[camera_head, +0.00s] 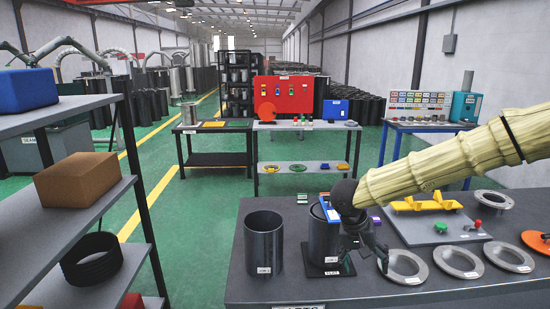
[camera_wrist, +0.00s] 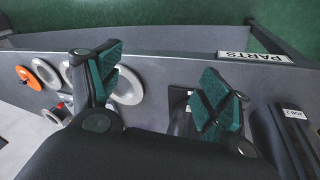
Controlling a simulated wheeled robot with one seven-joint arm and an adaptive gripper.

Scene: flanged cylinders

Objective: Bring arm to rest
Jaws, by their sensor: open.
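My arm (camera_head: 450,160) reaches in from the right over the dark grey parts table (camera_head: 380,292). My gripper (camera_head: 372,250) hangs above the table beside a dark cylinder (camera_head: 322,238) that stands on a black plate. In the wrist view my gripper (camera_wrist: 160,92) shows its two green-padded fingers spread apart with nothing between them. The table edge with the PARTS label (camera_wrist: 254,57) lies beyond the fingers. The gripper and wrist hide part of the cylinder on the plate.
Another dark cylinder (camera_head: 264,243) stands on the table's left. Grey flange rings (camera_head: 403,264) lie right of my gripper, near an orange ring (camera_head: 537,240). A grey panel (camera_head: 430,228) holds a yellow fixture (camera_head: 426,203). Shelves (camera_head: 75,170) stand at the left; green floor lies between.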

